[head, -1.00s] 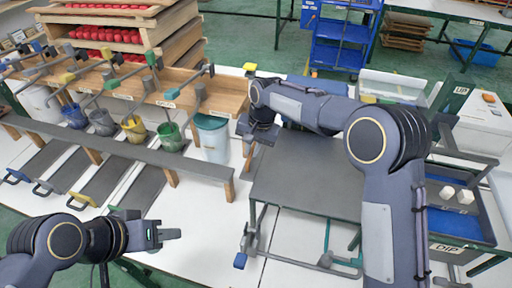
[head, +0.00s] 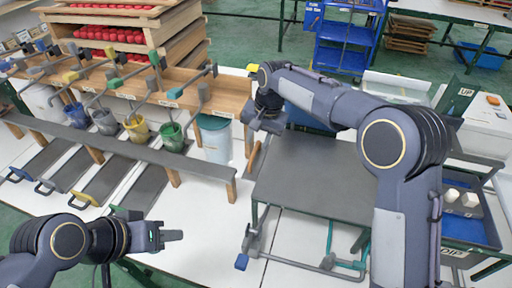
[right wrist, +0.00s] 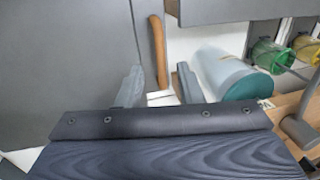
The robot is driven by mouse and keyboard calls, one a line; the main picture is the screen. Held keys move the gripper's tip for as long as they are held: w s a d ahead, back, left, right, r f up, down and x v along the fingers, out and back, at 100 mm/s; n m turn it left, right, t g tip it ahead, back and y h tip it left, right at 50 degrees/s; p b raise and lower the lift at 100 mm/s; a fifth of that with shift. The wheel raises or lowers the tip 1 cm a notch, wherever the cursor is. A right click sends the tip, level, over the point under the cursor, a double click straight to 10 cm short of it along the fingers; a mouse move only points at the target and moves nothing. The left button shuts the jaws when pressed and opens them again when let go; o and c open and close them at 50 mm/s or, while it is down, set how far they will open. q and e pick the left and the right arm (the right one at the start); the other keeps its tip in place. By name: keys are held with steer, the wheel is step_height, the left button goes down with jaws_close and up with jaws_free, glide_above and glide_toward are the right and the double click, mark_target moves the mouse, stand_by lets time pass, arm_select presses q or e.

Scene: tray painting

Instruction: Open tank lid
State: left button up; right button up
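The tank marked DIP (head: 490,232) stands at the right in the head view, with blue inside and pale blocks in it. Its near side is partly hidden by my right arm. A dark green panel marked UP (head: 463,93) stands raised behind it; I cannot tell whether it is the tank's lid. My right gripper (head: 262,126) is far left of the tank, above the back left corner of a grey tabletop. In the right wrist view its fingers (right wrist: 160,85) are apart and empty. My left gripper (head: 168,236) is at the lower left, away from the tank; its finger gap is unclear.
A wooden stick (head: 254,158) lies beside the grey tabletop (head: 310,175). A pale blue bucket (head: 216,140) and several coloured pots stand under a wooden rack at the left. A frame with a pedal (head: 242,262) is in front. The white table (head: 190,210) is clear nearby.

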steer(key=shift+d+r, duration=0.2)
steer(key=shift+r, duration=0.65)
steer(key=shift+d+r, duration=0.15)
steer(key=shift+r, duration=0.65)
steer(key=s+d+r+t+y, duration=0.1)
steer(key=s+d+r, duration=0.4)
steer(key=d, duration=0.4)
steer(key=s+d+r+t+y, duration=0.1)
steer(key=s+d+r, duration=0.1)
steer(key=s+d, duration=0.55)
steer(key=s+d+f+t, duration=0.1)
steer(key=s+d+f, duration=0.2)
steer(key=s, duration=0.6)
steer(key=s+d+f+t, duration=0.2)
steer(key=s+d+f, duration=0.2)
steer(key=s, duration=0.6)
steer(key=shift+s+d+f+n, duration=0.15)
steer(key=shift+d+f+n, duration=0.1)
steer(key=shift+d+n, duration=0.25)
steer(key=shift+s+d, duration=0.1)
steer(key=shift+d, duration=0.1)
